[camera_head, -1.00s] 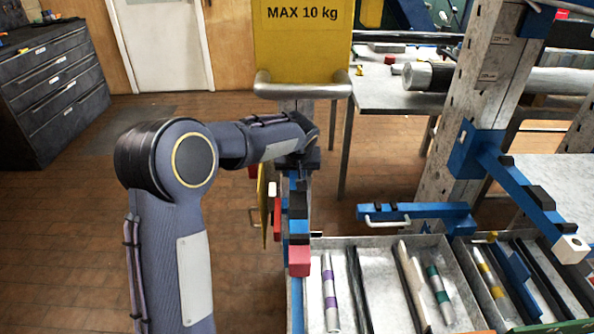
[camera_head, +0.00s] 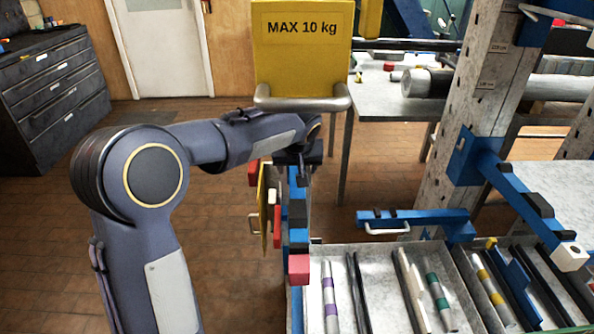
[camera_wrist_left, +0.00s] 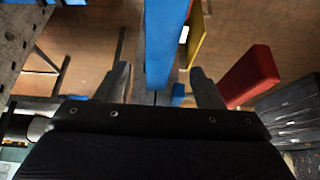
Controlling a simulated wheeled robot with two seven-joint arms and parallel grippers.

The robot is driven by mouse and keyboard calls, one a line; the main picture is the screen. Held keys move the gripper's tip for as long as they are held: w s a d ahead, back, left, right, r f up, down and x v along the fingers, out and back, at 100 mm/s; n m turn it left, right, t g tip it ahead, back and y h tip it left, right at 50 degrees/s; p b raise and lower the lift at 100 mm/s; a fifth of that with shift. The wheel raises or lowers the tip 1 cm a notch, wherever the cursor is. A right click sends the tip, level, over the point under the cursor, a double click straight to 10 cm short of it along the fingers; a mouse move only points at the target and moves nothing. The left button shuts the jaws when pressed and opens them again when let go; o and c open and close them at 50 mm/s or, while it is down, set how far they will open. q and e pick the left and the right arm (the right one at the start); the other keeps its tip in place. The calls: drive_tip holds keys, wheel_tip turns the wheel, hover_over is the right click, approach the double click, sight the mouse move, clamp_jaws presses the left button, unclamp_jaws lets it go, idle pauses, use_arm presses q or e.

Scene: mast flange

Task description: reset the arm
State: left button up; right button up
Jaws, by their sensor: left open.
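My left arm (camera_head: 150,190) comes in from the left in the head view and reaches right. Its gripper (camera_head: 303,175) is beside the upright blue bar (camera_head: 296,215), below the yellow sign; its fingers are small and partly hidden there. In the left wrist view the two fingers of this gripper (camera_wrist_left: 158,88) are spread apart, with the blue bar (camera_wrist_left: 165,40) showing beyond the gap between them. I see nothing held. My right gripper is in neither view.
A yellow sign (camera_head: 303,60) reading "MAX 10 kg" hangs above the gripper. Red blocks and a yellow plate (camera_head: 263,205) sit along the blue bar. A tray (camera_head: 402,262) with several rods lies at the lower right. Open floor (camera_head: 50,230) is at the left.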

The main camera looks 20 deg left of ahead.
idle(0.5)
use_arm(q)
drive_tip(key=s+d+f+m+h, duration=0.2)
drive_tip(key=s+d+h, duration=0.1)
drive_tip(key=s, duration=1.4)
drive_tip(key=s+d+f+m+h, duration=0.1)
drive_tip(key=s+d+f+h, duration=0.2)
drive_tip(key=s, duration=1.3)
wheel_tip(320, 180, up, 14)
drive_tip(key=s+d+p, duration=0.1)
drive_tip(key=p, duration=1.2)
drive_tip(key=shift+m, duration=0.3)
